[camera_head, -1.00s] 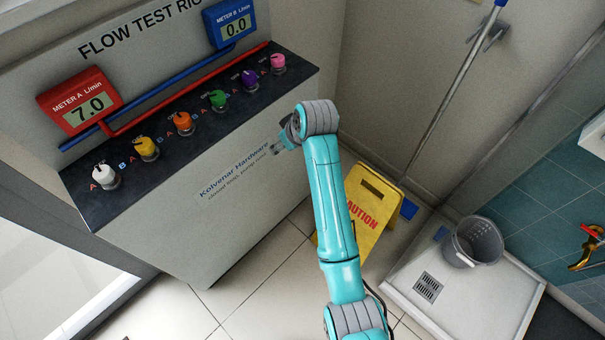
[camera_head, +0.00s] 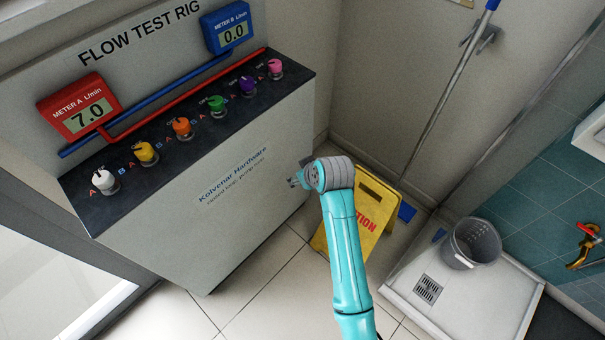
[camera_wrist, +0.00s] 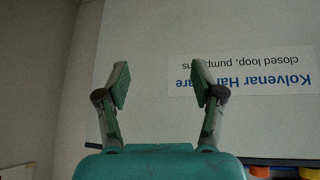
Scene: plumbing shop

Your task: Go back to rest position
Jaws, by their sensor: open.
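My gripper (camera_head: 294,181) is in front of the right part of the flow test rig's front panel (camera_head: 165,235), below the row of knobs. In the wrist view its two fingers (camera_wrist: 161,85) are spread apart with nothing between them. The panel's label (camera_wrist: 245,74) shows upside down beyond the fingers. The rig carries white (camera_head: 104,181), yellow (camera_head: 145,152), orange (camera_head: 182,127), green (camera_head: 216,104), purple (camera_head: 247,85) and pink (camera_head: 275,67) knobs. Red meter A (camera_head: 80,106) reads 7.0 and blue meter B (camera_head: 229,27) reads 0.0.
A yellow caution sign (camera_head: 375,193) stands on the floor behind my arm, which partly hides it. A grey bucket (camera_head: 472,244) sits on a white shower tray (camera_head: 480,295) to the right. A mop handle (camera_head: 440,105) leans on the wall. Tiled floor (camera_head: 265,290) is clear before the rig.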

